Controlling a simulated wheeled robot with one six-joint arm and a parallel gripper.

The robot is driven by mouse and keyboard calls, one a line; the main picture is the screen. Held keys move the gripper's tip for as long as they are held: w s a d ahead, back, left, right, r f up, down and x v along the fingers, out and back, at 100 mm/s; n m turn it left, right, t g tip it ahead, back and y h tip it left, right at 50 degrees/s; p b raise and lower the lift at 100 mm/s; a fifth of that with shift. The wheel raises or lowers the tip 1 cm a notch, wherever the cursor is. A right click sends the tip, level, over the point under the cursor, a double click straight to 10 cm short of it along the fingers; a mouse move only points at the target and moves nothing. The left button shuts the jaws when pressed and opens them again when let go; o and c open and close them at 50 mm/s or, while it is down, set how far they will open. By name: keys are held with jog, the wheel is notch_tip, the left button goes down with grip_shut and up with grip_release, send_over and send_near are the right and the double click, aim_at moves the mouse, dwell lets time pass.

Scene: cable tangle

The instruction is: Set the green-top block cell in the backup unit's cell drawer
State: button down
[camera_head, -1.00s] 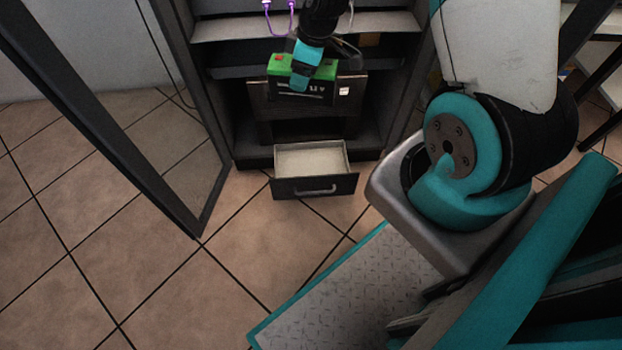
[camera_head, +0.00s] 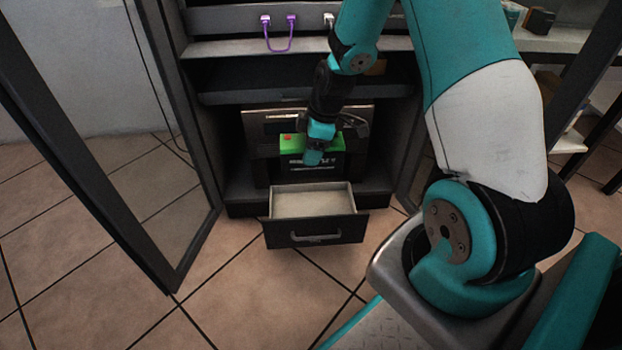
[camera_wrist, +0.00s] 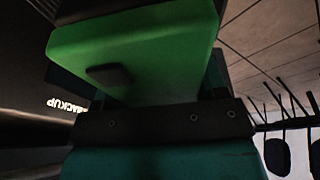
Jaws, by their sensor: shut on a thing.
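The green-top block cell (camera_head: 336,163), black with a green lid and a red spot, is held by my gripper (camera_head: 316,150), which is shut on it from above. The cell hangs in front of the backup unit (camera_head: 259,125), above the back part of the open cell drawer. The cell drawer (camera_head: 316,231) is pulled out and its light floor looks empty. In the wrist view the green top (camera_wrist: 140,50) fills the upper middle, close to my gripper. The unit's "BACKUP" lettering shows at the left there. The gap between the cell and drawer is hard to judge.
The unit stands low inside a dark rack with a shelf (camera_head: 290,91) above it. A purple cable (camera_head: 279,47) hangs higher up. A rack door (camera_head: 110,160) stands open at the left. Tiled floor in front of the drawer is clear.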

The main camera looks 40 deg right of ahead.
aim_at(296, 152)
notch_tip(296, 152, down, 18)
jog(key=b, duration=0.9)
jog(key=shift+b, duration=0.4)
jog(key=shift+f, duration=0.2)
jog(key=shift+c, duration=0.8)
grip_release()
jog(key=p+v, duration=0.8)
jog(key=v, duration=0.3)
jog(key=shift+r, duration=0.75)
jog(key=shift+m+y, duration=0.3)
jog(key=shift+m, duration=0.2)
jog(key=a+r, duration=0.8)
jog(key=r, duration=0.1)
jog(key=s+a+r+m, duration=0.1)
jog(key=s+a+r, duration=0.4)
jog(key=a+r, duration=0.35)
jog(key=s+a+r, duration=0.3)
jog(key=s, duration=0.2)
jog(key=s+a+r+m+g, duration=0.1)
jog(key=s+a+r, duration=0.1)
jog(key=s, duration=0.3)
jog(key=s+a+r+m+y, duration=0.1)
jog(key=s+a+r, duration=0.2)
jog(key=s, duration=0.2)
jog(key=shift+s+a+r+g, duration=0.3)
jog(key=shift+g, duration=0.1)
